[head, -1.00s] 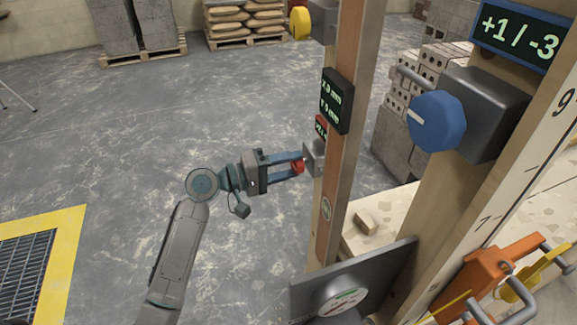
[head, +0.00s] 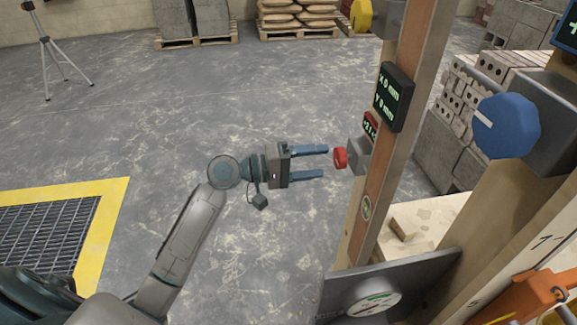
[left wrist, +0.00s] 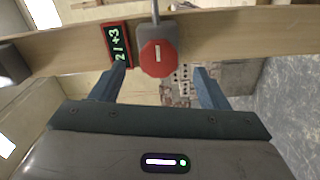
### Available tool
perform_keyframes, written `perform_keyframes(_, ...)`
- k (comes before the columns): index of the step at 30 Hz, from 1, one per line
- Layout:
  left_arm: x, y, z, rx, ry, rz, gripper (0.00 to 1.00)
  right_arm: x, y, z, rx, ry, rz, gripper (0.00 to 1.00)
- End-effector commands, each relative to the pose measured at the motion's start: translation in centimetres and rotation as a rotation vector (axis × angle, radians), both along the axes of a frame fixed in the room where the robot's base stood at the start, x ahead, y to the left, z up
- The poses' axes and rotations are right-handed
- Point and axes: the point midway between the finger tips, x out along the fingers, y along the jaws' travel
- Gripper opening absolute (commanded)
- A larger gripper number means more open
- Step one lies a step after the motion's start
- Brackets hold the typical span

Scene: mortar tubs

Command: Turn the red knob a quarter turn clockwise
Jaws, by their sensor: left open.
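The red knob (head: 340,158) sits on a grey block on the side of a wooden post in the head view. In the left wrist view the red knob (left wrist: 157,58) is an octagon with a short white mark running along the picture's vertical. My left gripper (head: 325,162) is open. Its two blue fingers point at the knob, one above and one below its level, with the tips just short of it. In the left wrist view my left gripper's fingers (left wrist: 160,78) stand apart either side of the knob. My right gripper is not in view.
A small display (left wrist: 117,44) reading "21+3" is beside the red knob. A yellow knob (head: 361,14) is higher on the post, a blue knob (head: 506,125) to the right. A round gauge (head: 374,298) is below.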

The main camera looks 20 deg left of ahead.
Motion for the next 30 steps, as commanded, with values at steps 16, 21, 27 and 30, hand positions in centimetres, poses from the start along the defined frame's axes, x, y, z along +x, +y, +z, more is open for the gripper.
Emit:
perform_keyframes(16,-3.5,5.1,-0.1,0.002,0.000,-0.002,0.69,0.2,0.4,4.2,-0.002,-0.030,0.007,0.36)
perform_keyframes(21,-3.8,5.5,0.0,0.000,0.000,-0.002,0.69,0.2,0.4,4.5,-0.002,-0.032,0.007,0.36)
perform_keyframes(27,-3.8,5.5,0.0,0.000,0.000,-0.001,0.69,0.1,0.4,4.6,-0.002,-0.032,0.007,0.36)
perform_keyframes(30,-3.8,5.5,0.0,0.000,0.000,-0.001,0.69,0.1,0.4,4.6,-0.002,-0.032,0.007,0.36)
